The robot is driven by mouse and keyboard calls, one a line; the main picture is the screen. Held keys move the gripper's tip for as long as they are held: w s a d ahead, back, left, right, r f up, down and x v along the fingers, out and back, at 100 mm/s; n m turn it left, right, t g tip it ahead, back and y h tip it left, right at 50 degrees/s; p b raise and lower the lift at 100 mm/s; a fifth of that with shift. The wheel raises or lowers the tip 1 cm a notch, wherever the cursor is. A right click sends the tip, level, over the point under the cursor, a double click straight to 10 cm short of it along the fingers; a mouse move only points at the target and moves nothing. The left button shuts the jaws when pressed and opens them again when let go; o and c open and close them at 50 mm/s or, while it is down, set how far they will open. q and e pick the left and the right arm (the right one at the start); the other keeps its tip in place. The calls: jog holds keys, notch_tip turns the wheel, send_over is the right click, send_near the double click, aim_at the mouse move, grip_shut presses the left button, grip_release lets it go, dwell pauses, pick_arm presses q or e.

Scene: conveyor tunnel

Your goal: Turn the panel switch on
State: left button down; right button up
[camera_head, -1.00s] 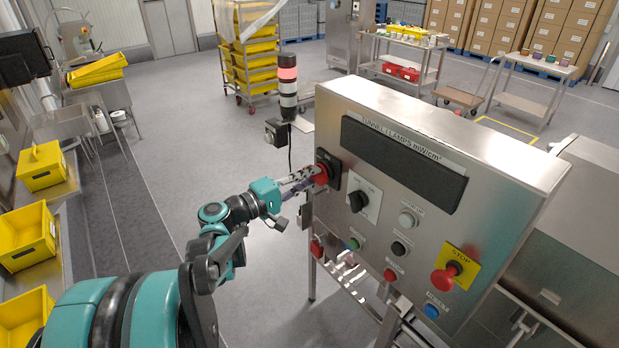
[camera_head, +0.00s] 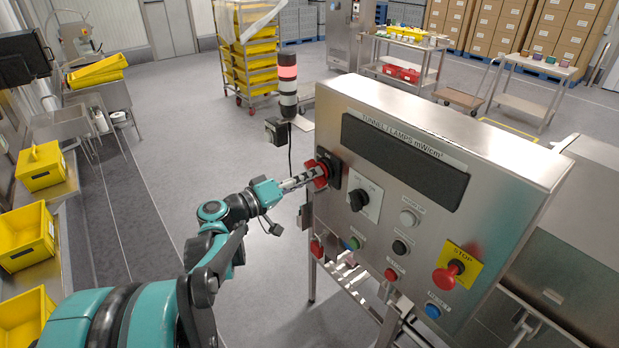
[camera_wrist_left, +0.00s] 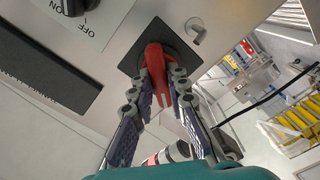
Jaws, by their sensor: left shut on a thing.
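The panel switch is a red rotary handle (camera_head: 321,178) on a black square plate (camera_head: 329,168) at the left end of the steel control panel (camera_head: 440,150). In the left wrist view the red handle (camera_wrist_left: 158,72) stands out from its black plate (camera_wrist_left: 150,50). My left gripper (camera_head: 312,178) reaches in from the left. In the wrist view its fingers (camera_wrist_left: 161,82) are closed on both sides of the red handle. The fingers hide part of the handle in the head view. My right gripper is not in view.
A black selector knob (camera_head: 358,200) with ON and OFF marks sits beside the switch. Several buttons and a red stop button (camera_head: 446,277) are lower on the panel. A stack light (camera_head: 288,85) with its red lamp lit stands behind. The floor left of the panel is clear.

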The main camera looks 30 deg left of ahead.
pick_arm(q)
jog(key=m, duration=1)
jog(key=shift+b, duration=0.4)
jog(key=shift+m, duration=0.5)
jog(key=c, duration=1.5)
grip_release()
jog(key=v, duration=1.2)
jog(key=shift+f, duration=0.1)
